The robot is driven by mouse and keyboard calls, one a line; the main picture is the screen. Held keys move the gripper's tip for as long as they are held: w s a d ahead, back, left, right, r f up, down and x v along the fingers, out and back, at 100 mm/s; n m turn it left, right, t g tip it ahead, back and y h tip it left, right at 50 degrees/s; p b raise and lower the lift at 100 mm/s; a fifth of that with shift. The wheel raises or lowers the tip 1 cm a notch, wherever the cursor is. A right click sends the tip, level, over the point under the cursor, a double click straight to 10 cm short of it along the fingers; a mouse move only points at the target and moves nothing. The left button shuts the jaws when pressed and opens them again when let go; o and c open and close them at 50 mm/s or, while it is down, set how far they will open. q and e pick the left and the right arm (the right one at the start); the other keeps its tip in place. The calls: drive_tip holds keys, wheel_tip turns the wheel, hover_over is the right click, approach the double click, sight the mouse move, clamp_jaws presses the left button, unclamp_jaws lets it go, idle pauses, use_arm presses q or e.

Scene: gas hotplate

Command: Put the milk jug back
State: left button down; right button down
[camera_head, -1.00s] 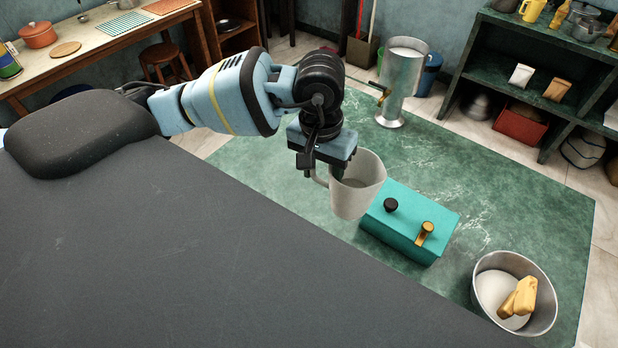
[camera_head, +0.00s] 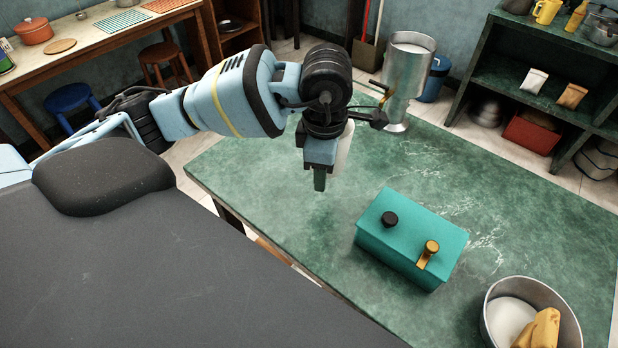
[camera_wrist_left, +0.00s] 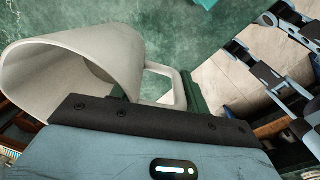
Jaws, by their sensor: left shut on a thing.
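The white milk jug (camera_wrist_left: 72,70) shows large in the left wrist view, lying aslant in that picture, with its wide mouth at the left. My left gripper (camera_head: 322,176) is shut on the jug's handle (camera_wrist_left: 166,86). In the head view the jug (camera_head: 345,150) is mostly hidden behind the gripper, and only a pale strip of its side shows. The gripper holds it at the left part of the green marble table (camera_head: 270,150), left of the teal box. My right gripper is not in view.
The teal box (camera_head: 410,245) with a black knob and a brass lever stands on the table. A metal pot (camera_head: 545,300) with yellow blocks is at front right. A tall metal vessel (camera_head: 405,80) with a brass tap stands at the back. The table's left part is bare.

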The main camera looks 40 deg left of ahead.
use_arm(q)
drive_tip(key=n, duration=0.2)
drive_tip(key=w+n+b, duration=0.1)
drive_tip(key=n, duration=0.1)
drive_tip(key=shift+w+a+f, duration=0.1)
drive_tip(key=shift+f, duration=0.25)
drive_tip(key=n, duration=0.2)
drive_tip(key=w+n, duration=0.1)
drive_tip(key=n, duration=0.1)
drive_tip(key=shift+a+f+b, duration=0.1)
drive_tip(key=shift+b, duration=0.25)
drive_tip(key=n, duration=0.2)
drive_tip(key=w+n, duration=0.1)
drive_tip(key=n, duration=0.1)
drive_tip(key=shift+a+g+b, duration=0.15)
drive_tip(key=shift+g+b, duration=0.15)
drive_tip(key=shift+b, duration=0.05)
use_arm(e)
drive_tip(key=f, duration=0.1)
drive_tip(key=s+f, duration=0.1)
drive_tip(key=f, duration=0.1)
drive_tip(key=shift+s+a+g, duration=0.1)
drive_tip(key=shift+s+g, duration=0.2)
use_arm(q)
drive_tip(key=shift+f, duration=4.85)
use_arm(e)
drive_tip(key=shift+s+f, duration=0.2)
